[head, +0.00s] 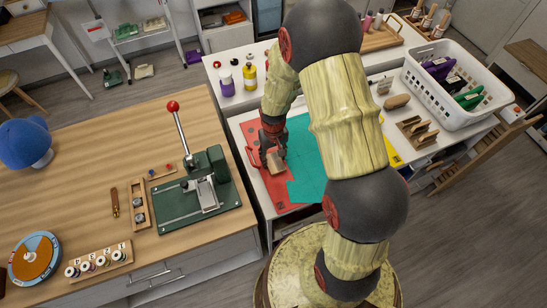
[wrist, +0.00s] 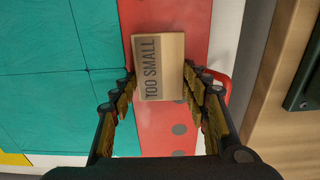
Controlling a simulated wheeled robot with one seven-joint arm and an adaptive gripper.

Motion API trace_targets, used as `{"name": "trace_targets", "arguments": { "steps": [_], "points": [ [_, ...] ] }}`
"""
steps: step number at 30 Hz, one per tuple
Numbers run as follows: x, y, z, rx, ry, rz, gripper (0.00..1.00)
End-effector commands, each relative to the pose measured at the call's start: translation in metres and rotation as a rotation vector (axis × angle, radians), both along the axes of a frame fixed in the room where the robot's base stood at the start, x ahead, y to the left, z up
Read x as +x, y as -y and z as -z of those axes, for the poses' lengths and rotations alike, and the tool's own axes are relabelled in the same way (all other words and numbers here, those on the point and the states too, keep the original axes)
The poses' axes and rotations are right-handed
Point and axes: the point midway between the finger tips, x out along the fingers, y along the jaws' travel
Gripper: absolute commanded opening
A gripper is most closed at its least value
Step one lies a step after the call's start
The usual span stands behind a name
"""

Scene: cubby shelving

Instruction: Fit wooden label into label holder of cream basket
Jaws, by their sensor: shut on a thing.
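The wooden label (wrist: 159,68) is a small light-wood block with "TOO SMALL" in dark letters. My gripper (wrist: 158,88) is shut on it, one finger at each side edge. In the head view the label (head: 275,161) shows below my gripper (head: 272,148), over the red mat; I cannot tell if it touches the mat. A white slatted basket (head: 412,83) stands on the right counter with purple and green things in it. I cannot tell if it is the cream basket. No label holder can be made out.
A red mat (head: 254,136) and a teal mat (head: 306,190) lie on the white counter. A green lever press (head: 172,210) stands on the wooden table at left. Bottles (head: 249,76) stand behind. Wooden racks (head: 418,130) are at right. My arm hides part of the counter.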

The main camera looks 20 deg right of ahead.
Motion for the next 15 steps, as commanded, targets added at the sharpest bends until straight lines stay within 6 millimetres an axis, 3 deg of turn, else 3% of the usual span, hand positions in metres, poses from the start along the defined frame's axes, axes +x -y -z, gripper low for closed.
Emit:
{"name": "trace_targets", "arguments": {
  "steps": [6, 7, 15],
  "points": [
    [-0.0004, -0.0001, 0.0035, 0.000, -0.001, 0.000, 0.19],
    [-0.0004, 0.0000, 0.0037, 0.000, -0.001, 0.000, 0.47],
    [-0.0004, -0.0001, 0.0028, 0.000, -0.001, 0.000, 0.62]
  ]
}}
